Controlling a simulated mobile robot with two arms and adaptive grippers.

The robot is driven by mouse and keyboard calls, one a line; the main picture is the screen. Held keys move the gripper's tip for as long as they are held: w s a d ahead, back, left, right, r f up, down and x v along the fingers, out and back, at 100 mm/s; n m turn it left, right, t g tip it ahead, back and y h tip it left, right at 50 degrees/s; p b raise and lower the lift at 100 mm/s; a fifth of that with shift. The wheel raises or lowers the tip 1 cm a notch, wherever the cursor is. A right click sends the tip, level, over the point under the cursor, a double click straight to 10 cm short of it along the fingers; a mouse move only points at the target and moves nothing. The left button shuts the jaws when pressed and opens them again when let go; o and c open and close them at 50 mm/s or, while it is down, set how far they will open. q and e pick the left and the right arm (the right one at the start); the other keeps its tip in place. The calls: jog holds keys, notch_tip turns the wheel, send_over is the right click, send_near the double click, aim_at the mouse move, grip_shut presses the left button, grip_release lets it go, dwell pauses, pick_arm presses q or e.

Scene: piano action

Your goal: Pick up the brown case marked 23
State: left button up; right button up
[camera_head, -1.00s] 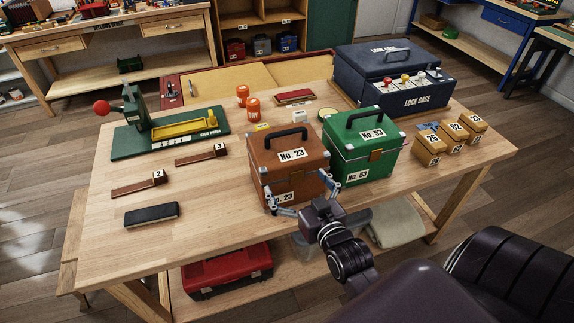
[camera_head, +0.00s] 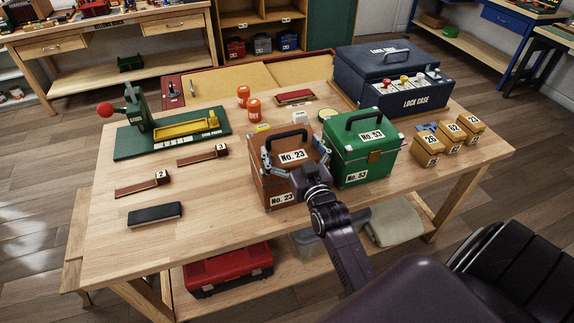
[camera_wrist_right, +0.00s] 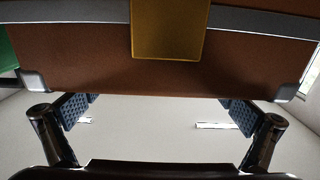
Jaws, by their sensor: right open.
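The brown case marked 23 (camera_head: 272,190) stands upright on the workbench, with its dark handle (camera_head: 288,134) on top and "No. 23" labels on its lid and front. My right gripper (camera_head: 294,163) is open at the upper front of the case, partly covering it. In the right wrist view the case's brown face (camera_wrist_right: 230,52) and brass clasp (camera_wrist_right: 167,28) fill the top. The open fingers of my right gripper (camera_wrist_right: 160,115) stand wide apart below them, with nothing between the pads. I cannot tell whether they touch the case. My left gripper is not in view.
A green case marked 53 (camera_head: 362,155) stands close on the right of the brown one. A dark blue lock case (camera_head: 420,98) and small numbered boxes (camera_head: 427,145) are farther right. Orange containers (camera_head: 254,108) stand behind.

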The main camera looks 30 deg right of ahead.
jog(key=x, duration=0.2)
jog(key=shift+w+f, duration=0.1)
jog(key=shift+w, duration=0.2)
jog(key=shift+s, duration=0.15)
jog(key=shift+c, duration=1)
jog(key=c, duration=1.5)
jog(key=shift+d+r, duration=0.1)
jog(key=shift+r, duration=0.2)
jog(key=shift+c, duration=0.9)
jog(key=shift+r, duration=0.1)
